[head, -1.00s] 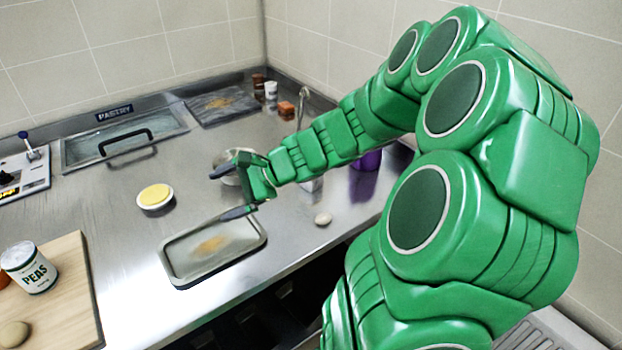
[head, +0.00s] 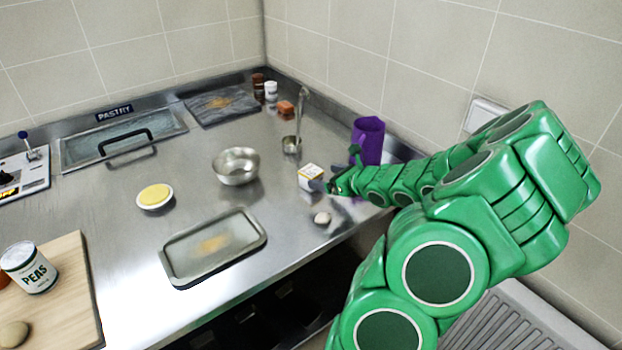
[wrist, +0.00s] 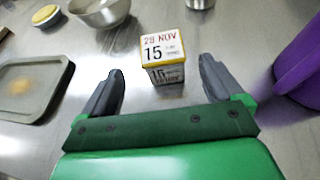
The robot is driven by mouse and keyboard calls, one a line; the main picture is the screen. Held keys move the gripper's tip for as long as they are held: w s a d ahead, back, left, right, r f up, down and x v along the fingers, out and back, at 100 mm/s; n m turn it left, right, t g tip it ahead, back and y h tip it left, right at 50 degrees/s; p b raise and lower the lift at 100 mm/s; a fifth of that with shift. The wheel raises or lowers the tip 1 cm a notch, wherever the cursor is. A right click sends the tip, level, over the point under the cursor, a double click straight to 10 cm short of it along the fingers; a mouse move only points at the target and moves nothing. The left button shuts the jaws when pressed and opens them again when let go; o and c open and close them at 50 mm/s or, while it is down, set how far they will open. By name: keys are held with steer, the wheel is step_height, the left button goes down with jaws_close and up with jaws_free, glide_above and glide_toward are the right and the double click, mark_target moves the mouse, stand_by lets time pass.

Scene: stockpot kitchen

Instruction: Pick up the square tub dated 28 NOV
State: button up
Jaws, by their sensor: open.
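The square tub (wrist: 163,47) has a white lid with a yellow edge, printed "28 NOV" in red and "15" in black. It stands upright on the steel counter in the wrist view. In the head view the tub (head: 310,176) is small, just left of my gripper (head: 340,182). In the wrist view my gripper (wrist: 160,92) is open and empty, its two dark fingers spread. The tub lies ahead of the fingertips, roughly centred between them. In the head view my gripper partly overlaps the tub's right side.
A purple jug (head: 368,140) stands close behind my gripper. A steel bowl (head: 236,165), a ladle (head: 292,143), a shallow tray (head: 214,247) and a pale round item (head: 322,218) lie around the tub. The counter's front edge is close by.

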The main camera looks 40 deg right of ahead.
mark_target(317, 174)
steer(key=shift+d+x, duration=0.2)
steer(key=shift+x, duration=3.55)
steer(key=c, duration=1.2)
